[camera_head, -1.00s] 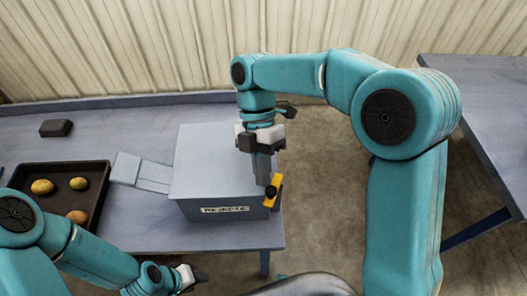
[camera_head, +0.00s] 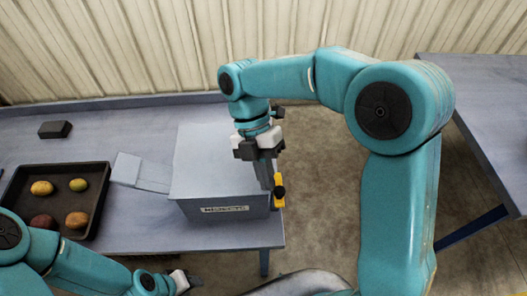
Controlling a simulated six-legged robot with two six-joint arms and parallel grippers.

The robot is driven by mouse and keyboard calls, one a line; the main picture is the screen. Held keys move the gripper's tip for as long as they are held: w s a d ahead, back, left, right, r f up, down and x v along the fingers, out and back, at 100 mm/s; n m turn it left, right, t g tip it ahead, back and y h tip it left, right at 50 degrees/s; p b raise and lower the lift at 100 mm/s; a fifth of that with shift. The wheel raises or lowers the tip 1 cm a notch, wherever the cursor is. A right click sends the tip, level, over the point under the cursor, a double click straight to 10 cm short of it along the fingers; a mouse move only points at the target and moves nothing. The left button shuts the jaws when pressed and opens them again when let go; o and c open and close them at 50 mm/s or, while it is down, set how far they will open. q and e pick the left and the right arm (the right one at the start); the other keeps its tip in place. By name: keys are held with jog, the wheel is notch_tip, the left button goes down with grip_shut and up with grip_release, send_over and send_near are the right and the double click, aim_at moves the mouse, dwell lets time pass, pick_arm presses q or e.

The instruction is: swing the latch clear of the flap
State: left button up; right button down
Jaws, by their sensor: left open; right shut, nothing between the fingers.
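The yellow latch (camera_head: 279,202) with a black knob (camera_head: 279,191) is at the right front edge of the grey box (camera_head: 222,212), standing roughly upright in the picture. My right gripper (camera_head: 267,184) is shut and empty, pointing down, with its fingertips right beside the latch on its left; I cannot tell whether they touch. The flap is not clearly distinguishable; the box's right side is largely hidden by the gripper and latch. My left gripper (camera_head: 193,281) is open and empty, low in front of the table, away from the box.
A dark tray (camera_head: 99,219) with several potatoes stands on the table (camera_head: 140,232) at left. A grey chute (camera_head: 141,172) joins the box's left side. A black block (camera_head: 55,129) lies at the back left. Open floor lies right of the box, before another table (camera_head: 480,95).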

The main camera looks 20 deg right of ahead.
dwell(0.6)
jog(key=p+v, duration=0.1)
jog(key=v, duration=1.1)
jog(key=shift+s, duration=0.1)
